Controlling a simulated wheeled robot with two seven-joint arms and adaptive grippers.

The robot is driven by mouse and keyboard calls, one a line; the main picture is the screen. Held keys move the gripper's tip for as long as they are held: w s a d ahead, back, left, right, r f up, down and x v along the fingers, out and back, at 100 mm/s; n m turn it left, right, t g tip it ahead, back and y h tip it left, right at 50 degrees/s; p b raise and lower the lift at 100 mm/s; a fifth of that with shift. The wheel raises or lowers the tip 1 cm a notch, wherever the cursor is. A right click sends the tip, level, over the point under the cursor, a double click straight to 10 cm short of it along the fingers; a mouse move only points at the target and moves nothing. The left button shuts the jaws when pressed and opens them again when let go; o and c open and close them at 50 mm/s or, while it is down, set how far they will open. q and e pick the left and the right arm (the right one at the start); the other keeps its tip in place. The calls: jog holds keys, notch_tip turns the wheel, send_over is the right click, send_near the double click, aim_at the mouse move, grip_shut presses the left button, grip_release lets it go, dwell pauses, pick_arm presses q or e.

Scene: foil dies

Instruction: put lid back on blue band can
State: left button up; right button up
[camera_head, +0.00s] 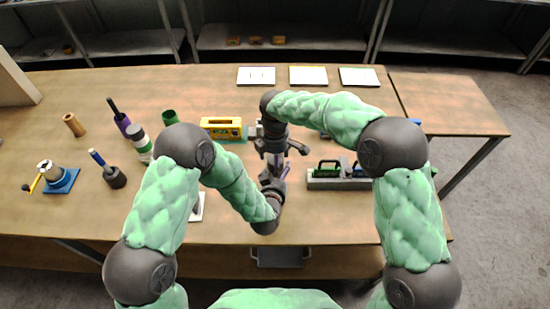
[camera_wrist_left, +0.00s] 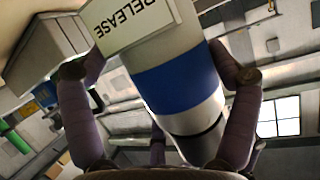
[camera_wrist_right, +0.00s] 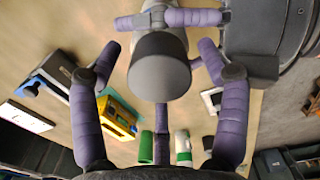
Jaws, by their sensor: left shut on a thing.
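The blue band can (camera_wrist_left: 178,82) is white with a blue band and the word RELEASE; it lies between the purple fingers of my left gripper (camera_wrist_left: 165,80), which is shut on it. In the head view my left gripper (camera_head: 283,172) is above the table, and the can is largely hidden. My right gripper (camera_head: 271,148) points down from above, close by. In the right wrist view a grey round end (camera_wrist_right: 159,68) shows between the spread fingers of my right gripper (camera_wrist_right: 160,55). I cannot tell whether that end is the lid. The right gripper looks open.
A yellow box (camera_head: 222,123) stands behind the grippers. A grey tray (camera_head: 340,183) with green-handled things is to the right. A green-banded can (camera_head: 138,140), a dark cup (camera_head: 115,177) and a blue-based device (camera_head: 60,180) stand left. Cards (camera_head: 308,75) lie at the back.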

dwell(0.3)
notch_tip(320, 180, up, 12)
dwell(0.5)
pick_arm(q)
jog(key=o, duration=1.4)
jog(key=shift+o, duration=0.2)
jog(key=v, duration=1.2)
jog(key=shift+r, duration=0.15)
